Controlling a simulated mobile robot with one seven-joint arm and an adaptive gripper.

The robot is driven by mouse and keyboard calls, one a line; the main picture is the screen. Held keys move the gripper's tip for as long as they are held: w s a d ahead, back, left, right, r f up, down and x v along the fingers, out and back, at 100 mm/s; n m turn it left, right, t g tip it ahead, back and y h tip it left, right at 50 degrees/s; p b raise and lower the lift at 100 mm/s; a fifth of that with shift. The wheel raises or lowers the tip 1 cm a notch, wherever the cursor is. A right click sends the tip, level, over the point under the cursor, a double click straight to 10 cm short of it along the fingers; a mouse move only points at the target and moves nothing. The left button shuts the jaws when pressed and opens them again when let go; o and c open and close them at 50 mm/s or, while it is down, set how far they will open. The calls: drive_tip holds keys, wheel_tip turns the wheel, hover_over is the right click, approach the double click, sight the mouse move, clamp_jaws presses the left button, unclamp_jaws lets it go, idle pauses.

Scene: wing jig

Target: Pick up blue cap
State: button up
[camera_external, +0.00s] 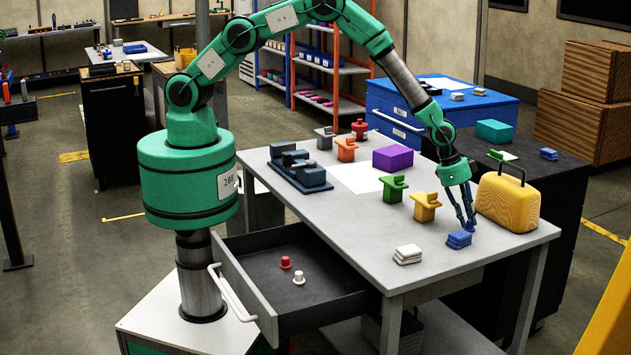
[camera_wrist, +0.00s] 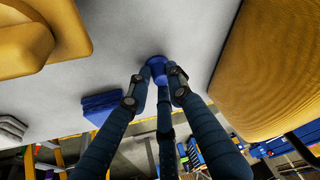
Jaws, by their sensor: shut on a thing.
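The blue cap (camera_wrist: 157,63) is small and round, and sits between the tips of my gripper (camera_wrist: 159,80) in the wrist view. The fingers are shut on it and hide part of it. In the external view my gripper (camera_external: 468,222) points down at the right front part of the grey table (camera_external: 340,215), and the blue cap (camera_external: 471,226) shows small at the fingertips. I cannot tell whether the cap touches the tabletop.
A blue stack of flat pieces (camera_external: 459,240) lies close beside the cap. The yellow case (camera_external: 508,202) stands to the right, a yellow block (camera_external: 425,207) to the left. White stacked pieces (camera_external: 407,254) lie near the front edge. An open drawer (camera_external: 290,275) holds red and white caps.

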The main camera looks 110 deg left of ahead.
wheel_tip(320, 180, up, 10)
drive_tip(key=shift+p, duration=0.4)
idle(0.4)
